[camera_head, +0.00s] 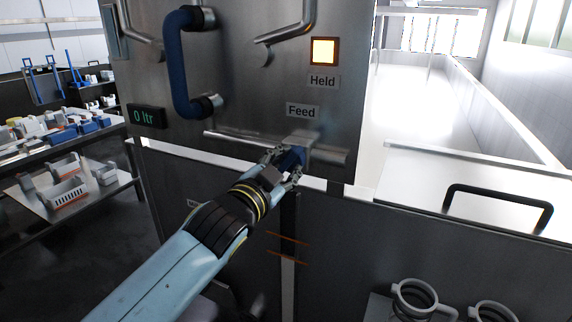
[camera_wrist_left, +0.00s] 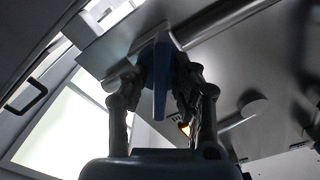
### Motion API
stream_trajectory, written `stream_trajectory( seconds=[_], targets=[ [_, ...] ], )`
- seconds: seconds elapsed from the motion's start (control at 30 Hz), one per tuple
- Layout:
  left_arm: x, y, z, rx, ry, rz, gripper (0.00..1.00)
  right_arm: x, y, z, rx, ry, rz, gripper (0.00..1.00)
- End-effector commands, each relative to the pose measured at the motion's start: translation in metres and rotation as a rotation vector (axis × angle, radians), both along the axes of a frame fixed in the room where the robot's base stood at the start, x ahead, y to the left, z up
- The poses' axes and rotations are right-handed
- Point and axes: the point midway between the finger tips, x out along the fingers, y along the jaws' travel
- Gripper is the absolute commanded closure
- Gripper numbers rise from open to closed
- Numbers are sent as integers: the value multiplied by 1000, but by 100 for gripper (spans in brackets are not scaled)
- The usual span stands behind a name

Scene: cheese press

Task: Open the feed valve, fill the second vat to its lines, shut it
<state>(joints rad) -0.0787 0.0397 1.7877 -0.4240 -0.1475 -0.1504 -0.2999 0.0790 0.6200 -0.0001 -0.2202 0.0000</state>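The feed valve's blue handle (camera_head: 291,158) sits below the "Feed" label (camera_head: 303,111) on the steel housing. My left gripper (camera_head: 285,166) has its fingers on both sides of this handle and appears closed on it. In the left wrist view the blue handle (camera_wrist_left: 161,78) stands between the fingertips (camera_wrist_left: 162,72). Below, a vertical sight strip (camera_head: 289,215) on the vat front has two orange lines (camera_head: 287,238). The strip is dark above and pale below the lower line. The display (camera_head: 147,117) reads 0 ltr. My right gripper is out of view.
A lit yellow lamp (camera_head: 323,51) sits above the "Held" label (camera_head: 322,82). A large blue handle (camera_head: 181,62) projects at upper left. A white lid (camera_head: 455,190) with a black handle (camera_head: 498,207) lies at right. Grey ring-shaped parts (camera_head: 414,297) stand at lower right.

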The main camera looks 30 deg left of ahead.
Motion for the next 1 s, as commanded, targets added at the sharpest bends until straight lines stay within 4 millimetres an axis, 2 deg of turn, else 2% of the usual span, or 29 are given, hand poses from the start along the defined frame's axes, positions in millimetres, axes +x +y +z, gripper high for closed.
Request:
stream_trajectory(
  seconds=[0.47,1.0],
  targets=[
    [0,0,-1,-73,-3,1,100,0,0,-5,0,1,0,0],
    [0,0,-2,-452,-25,1,100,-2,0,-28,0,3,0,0]
  ],
)
